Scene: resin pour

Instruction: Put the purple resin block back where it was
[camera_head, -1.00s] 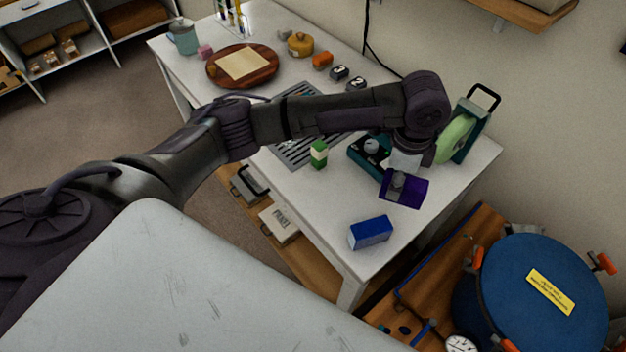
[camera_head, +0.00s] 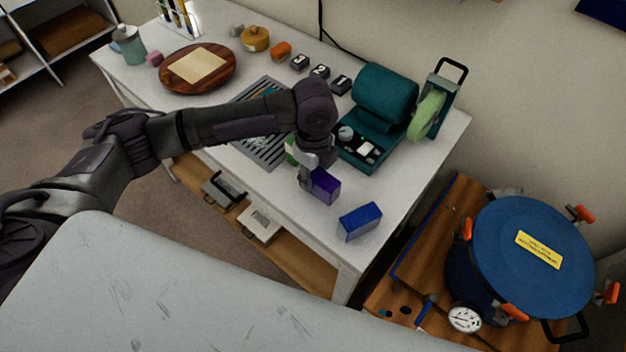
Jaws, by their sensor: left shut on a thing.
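The purple resin block (camera_head: 325,187) is in the head view, above or at the white table's front part. My left gripper (camera_head: 308,180) is shut on it from its left side. I cannot tell whether the block touches the table. A blue block (camera_head: 360,221) lies on the table to the right of the purple one, apart from it. A green block (camera_head: 291,151) is mostly hidden behind my left wrist. My right gripper is not in view.
A teal machine (camera_head: 384,100) with a light green wheel (camera_head: 428,115) stands behind the gripper. A slotted grey rack (camera_head: 262,150) lies left, partly under my arm. Numbered dark blocks (camera_head: 320,72) stand farther back. A blue pressure pot (camera_head: 532,255) stands right of the table (camera_head: 300,225).

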